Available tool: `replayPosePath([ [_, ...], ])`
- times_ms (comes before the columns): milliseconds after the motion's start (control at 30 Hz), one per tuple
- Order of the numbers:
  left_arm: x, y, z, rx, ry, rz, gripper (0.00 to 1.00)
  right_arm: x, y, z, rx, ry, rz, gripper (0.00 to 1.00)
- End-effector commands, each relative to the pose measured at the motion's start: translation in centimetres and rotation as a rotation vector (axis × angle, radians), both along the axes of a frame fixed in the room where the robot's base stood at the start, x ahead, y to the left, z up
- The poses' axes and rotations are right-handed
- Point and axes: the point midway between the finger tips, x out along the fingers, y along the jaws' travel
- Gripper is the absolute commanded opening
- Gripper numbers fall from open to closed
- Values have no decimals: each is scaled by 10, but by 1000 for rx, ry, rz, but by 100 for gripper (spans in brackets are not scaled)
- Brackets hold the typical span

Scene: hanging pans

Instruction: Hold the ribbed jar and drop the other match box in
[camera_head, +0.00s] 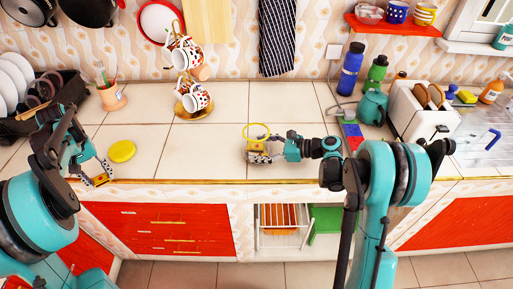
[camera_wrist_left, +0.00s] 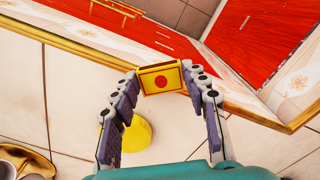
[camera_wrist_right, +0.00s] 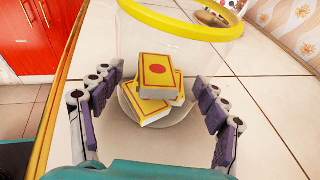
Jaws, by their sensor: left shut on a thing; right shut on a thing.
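The clear jar with a yellow rim (camera_wrist_right: 185,22) stands on the counter, its rim also showing in the head view (camera_head: 256,126). Several yellow match boxes (camera_wrist_right: 157,72) with red marks lie inside it at the bottom. My right gripper (camera_head: 262,157) is shut on the jar, with a finger on each side in the right wrist view. My left gripper (camera_head: 97,176) is shut on another yellow match box (camera_wrist_left: 161,77) with a red dot, held between its fingertips near the counter's front edge, left of the jar. A round yellow lid (camera_head: 122,151) lies on the counter near my left gripper.
A mug tree (camera_head: 193,98) stands behind, left of the jar. A utensil cup (camera_head: 112,97) and dish rack (camera_head: 20,120) are at the back left. Bottles (camera_head: 350,70), a teal kettle (camera_head: 372,106) and a toaster (camera_head: 420,112) are at the right. The counter between my grippers is clear.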

Motion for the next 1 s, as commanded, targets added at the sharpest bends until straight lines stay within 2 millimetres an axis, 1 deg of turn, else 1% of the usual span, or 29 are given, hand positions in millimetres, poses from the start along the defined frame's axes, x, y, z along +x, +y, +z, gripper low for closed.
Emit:
replayPosePath([
  [33,13,-10,6,0,0,-19,33,0,0,0,-1,-1,0,44],
  [167,43,-38,22,0,0,-69,33,0,0,0,-1,-1,-1,44],
  [267,71,-70,37,0,0,-120,33,0,0,0,-1,-1,-1,44],
  [367,99,-110,56,0,0,-178,33,0,0,0,-1,-1,-1,44],
  [400,109,-127,64,0,0,-202,33,0,0,0,-1,-1,-1,44],
  [467,122,-153,76,0,0,-236,33,0,0,0,-1,-1,-1,44],
  [500,130,-170,84,0,0,-259,33,0,0,0,-1,-1,-1,44],
  [567,140,-198,96,1,0,-294,33,0,0,0,-1,-1,-1,44],
  [600,146,-216,104,1,0,-316,33,0,0,0,-1,-1,-1,44],
  [667,153,-244,116,1,0,-350,33,0,0,0,-1,-1,-1,44],
  [700,157,-263,125,1,0,-373,33,0,0,0,-1,-1,-1,44],
  [767,161,-292,137,1,0,-405,33,0,0,0,-1,-1,-1,44],
  [800,163,-311,145,0,-1,-428,33,0,0,0,-1,-1,-1,44],
  [867,163,-341,157,0,-1,-461,33,0,0,0,-1,-1,-1,44],
  [900,163,-360,165,0,-1,-482,33,0,0,0,-1,-1,-1,44],
  [967,161,-387,177,0,0,-514,33,0,0,0,-1,-1,-1,44],
  [1000,159,-404,184,0,0,-533,33,0,0,-1,-1,-1,-1,44],
])
